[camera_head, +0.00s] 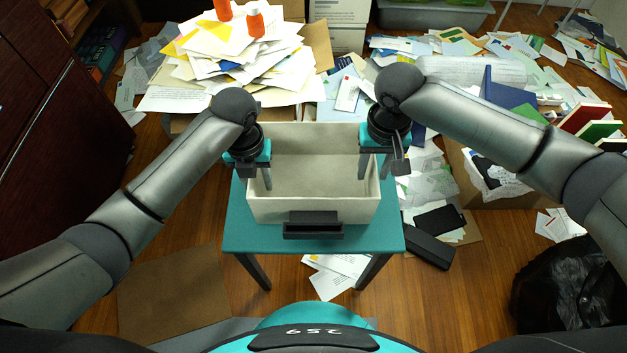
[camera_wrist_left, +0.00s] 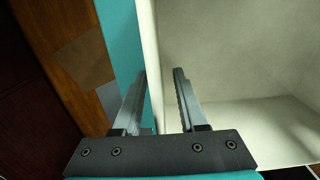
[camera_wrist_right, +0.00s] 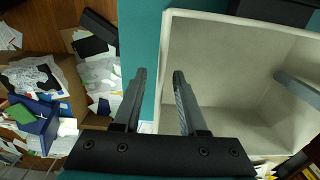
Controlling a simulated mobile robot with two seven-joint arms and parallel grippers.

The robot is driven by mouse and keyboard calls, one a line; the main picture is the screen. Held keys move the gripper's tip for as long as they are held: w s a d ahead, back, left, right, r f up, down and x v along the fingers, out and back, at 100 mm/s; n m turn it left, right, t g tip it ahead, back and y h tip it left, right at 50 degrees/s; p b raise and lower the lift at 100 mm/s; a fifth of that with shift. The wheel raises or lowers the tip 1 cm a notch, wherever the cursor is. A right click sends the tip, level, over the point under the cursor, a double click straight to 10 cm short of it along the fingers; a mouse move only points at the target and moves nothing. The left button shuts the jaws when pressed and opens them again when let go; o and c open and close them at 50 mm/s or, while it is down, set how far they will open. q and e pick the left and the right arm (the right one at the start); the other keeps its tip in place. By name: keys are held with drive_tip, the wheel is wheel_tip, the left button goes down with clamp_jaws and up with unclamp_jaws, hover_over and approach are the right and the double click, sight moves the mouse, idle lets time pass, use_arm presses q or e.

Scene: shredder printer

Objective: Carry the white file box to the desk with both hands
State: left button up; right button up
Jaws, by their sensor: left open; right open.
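The white file box (camera_head: 313,210) is open-topped and empty, with a black handle piece on its near side. It sits on a small teal table (camera_head: 240,238). My left gripper (camera_head: 254,181) is open at the box's left wall. In the left wrist view, the left wall (camera_wrist_left: 152,60) lies between its fingers (camera_wrist_left: 160,72). My right gripper (camera_head: 381,170) is open at the box's right wall. In the right wrist view, the rim (camera_wrist_right: 163,50) runs between its fingers (camera_wrist_right: 160,73). Whether the fingers touch the walls cannot be told. I cannot identify a separate desk.
A tall paper pile (camera_head: 235,60) stands behind the box. Cardboard boxes with books (camera_head: 500,195) and a black bag (camera_head: 565,290) are on the right. A dark cabinet (camera_head: 60,130) stands on the left. Papers litter the floor; bare wood shows left of the table.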

use_arm(q)
drive_tip(key=shift+f, duration=0.65)
use_arm(e)
drive_tip(key=shift+f, duration=0.65)
use_arm(q)
drive_tip(key=shift+c, duration=0.3)
use_arm(e)
drive_tip(key=shift+c, duration=0.3)
use_arm(q)
clamp_jaws()
use_arm(e)
clamp_jaws()
